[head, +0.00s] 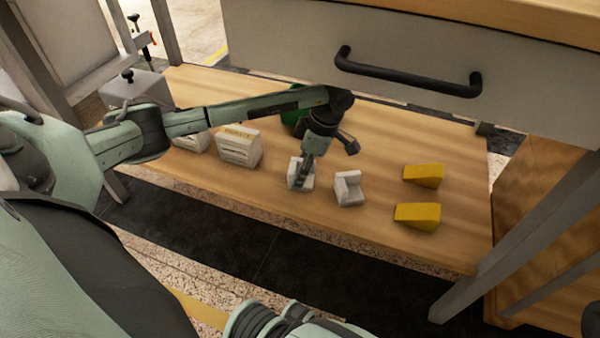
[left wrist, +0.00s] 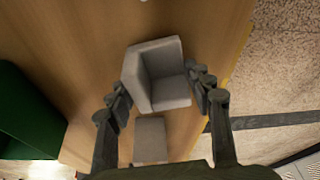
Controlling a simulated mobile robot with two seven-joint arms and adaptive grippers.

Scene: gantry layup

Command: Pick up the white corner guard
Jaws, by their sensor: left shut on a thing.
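A white corner guard (head: 292,173) is partly hidden behind my left gripper (head: 303,183) in the head view. In the left wrist view the guard (left wrist: 158,78) shows its angled walls between the fingertips of my left gripper (left wrist: 161,88). The left gripper is shut on this guard. The guard is at or close to the bench top; I cannot tell whether it is clear of it. A second white corner guard (head: 348,190) stands just to the right, apart from the gripper.
Two yellow wedges (head: 423,175) (head: 417,215) lie to the right on the wooden bench (head: 385,235). White crates (head: 240,150) (head: 193,139) stand to the left. A green bin (head: 290,117) is behind my arm. A drawer with a black handle (head: 408,80) overhangs the back.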

